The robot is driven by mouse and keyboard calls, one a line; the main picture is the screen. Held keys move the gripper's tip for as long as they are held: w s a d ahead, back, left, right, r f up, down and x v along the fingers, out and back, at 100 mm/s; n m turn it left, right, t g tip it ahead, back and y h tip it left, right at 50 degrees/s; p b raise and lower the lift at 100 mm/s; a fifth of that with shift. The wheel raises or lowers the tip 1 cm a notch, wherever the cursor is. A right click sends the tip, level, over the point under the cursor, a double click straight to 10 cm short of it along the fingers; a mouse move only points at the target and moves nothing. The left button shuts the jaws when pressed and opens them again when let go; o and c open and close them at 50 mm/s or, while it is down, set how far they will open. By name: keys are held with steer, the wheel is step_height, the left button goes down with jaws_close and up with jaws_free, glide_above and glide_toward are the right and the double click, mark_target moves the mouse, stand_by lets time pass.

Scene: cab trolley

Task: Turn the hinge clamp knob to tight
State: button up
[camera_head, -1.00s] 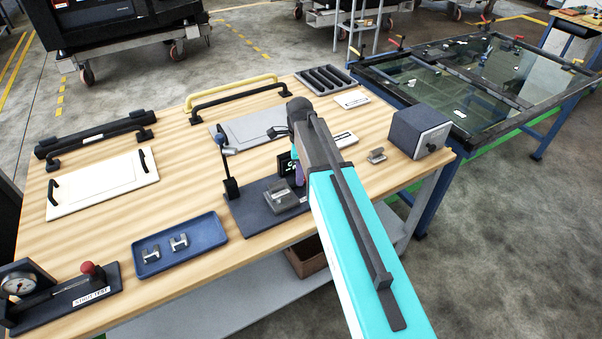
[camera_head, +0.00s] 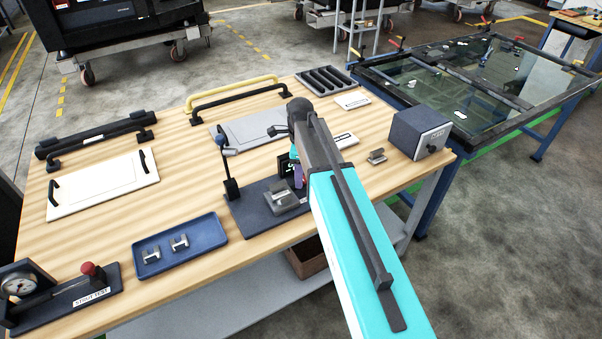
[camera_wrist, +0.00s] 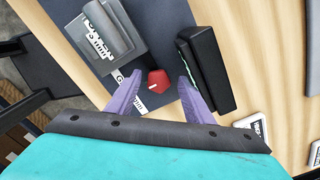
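The red knob (camera_wrist: 157,81), a small faceted knob with a white mark, shows in the wrist view beside a grey block clamp (camera_wrist: 104,30) on a dark base plate. My gripper (camera_wrist: 160,77) has two purple fingers standing apart, one on each side of the knob. I see gaps between the fingers and the knob; I cannot tell their height over it. In the head view the clamp block (camera_head: 281,197) sits on the dark fixture base (camera_head: 262,208), one purple finger shows beside my arm, and the knob is hidden.
A black box with a green display (camera_wrist: 205,68) stands close to the right finger. An upright lever (camera_head: 229,170) rises at the fixture's left. A blue tray (camera_head: 196,257) with two metal pieces lies to the left. A grey box with a dial (camera_head: 418,132) stands at the right.

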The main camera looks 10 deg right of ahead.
step_height(320, 180, up, 14)
steer(key=b, duration=0.2)
steer(key=shift+b, duration=0.4)
stand_by(0.7)
